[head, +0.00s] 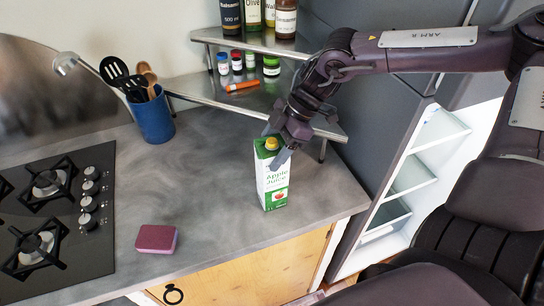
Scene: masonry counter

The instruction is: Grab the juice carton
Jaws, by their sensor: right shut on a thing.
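The juice carton (272,186) is white and green with a yellow cap and the words "Apple Juice". It is upright at the right part of the grey counter (215,170), near its front edge. My right gripper (277,150) comes down from above and is shut on the carton's top, with a finger at its near side. I cannot tell whether the carton's base touches the counter. My left gripper is not in the head view.
A metal shelf (190,91) with bottles and spice jars stands behind the carton. A blue utensil holder (153,117) is at the back left. A pink sponge (156,239) lies in front, beside the gas hob (100,219). An open fridge (405,178) is at right.

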